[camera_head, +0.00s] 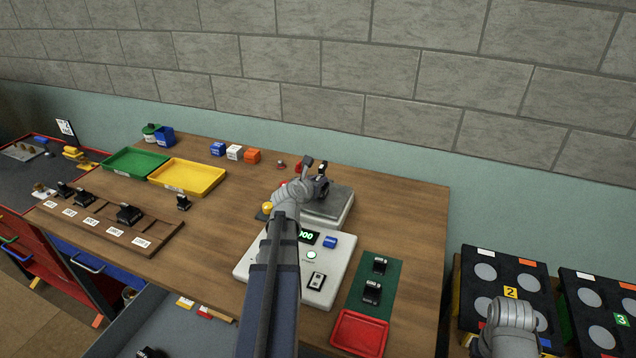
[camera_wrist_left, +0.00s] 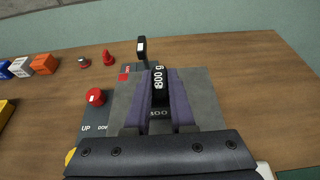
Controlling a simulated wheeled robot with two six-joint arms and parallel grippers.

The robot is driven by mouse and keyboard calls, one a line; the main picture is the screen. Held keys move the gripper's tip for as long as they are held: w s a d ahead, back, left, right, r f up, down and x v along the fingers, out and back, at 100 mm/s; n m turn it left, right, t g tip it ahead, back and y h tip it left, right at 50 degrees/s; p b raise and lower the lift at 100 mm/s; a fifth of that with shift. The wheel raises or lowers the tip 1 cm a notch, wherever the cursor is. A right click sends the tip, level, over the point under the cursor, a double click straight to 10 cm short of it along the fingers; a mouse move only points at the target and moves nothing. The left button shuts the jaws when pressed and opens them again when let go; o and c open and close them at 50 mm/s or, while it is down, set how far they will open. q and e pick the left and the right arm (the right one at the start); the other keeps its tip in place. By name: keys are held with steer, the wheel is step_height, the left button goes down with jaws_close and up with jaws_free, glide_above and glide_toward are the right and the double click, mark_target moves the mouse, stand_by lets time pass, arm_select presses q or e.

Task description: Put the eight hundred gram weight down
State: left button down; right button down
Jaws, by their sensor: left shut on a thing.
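The black eight hundred gram weight (camera_wrist_left: 160,82), marked 800 g, is between the purple fingers of my left gripper (camera_wrist_left: 160,100). In the head view my left gripper (camera_head: 313,180) is shut over the far part of the scale, with its arm hiding part of it. The grey scale pan (camera_wrist_left: 208,110) is below the weight. The pan also shows in the head view (camera_head: 335,205). I cannot tell whether the weight touches the pan. The white scale body (camera_head: 343,252) has a green-lit display (camera_head: 306,236), partly hidden by my arm. My right gripper's fingers do not show.
A green mat (camera_head: 385,272) with two small black weights and a red tray (camera_head: 360,333) are right of the scale. A wooden rack (camera_head: 150,246) with black weights, a green tray (camera_head: 133,160) and a yellow tray (camera_head: 188,176) are left. Right table strip is clear.

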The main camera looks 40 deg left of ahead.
arm_select(q)
steer(key=shift+f, duration=0.1)
steer(key=c, duration=0.8)
jaws_free()
steer(key=shift+o, duration=0.2)
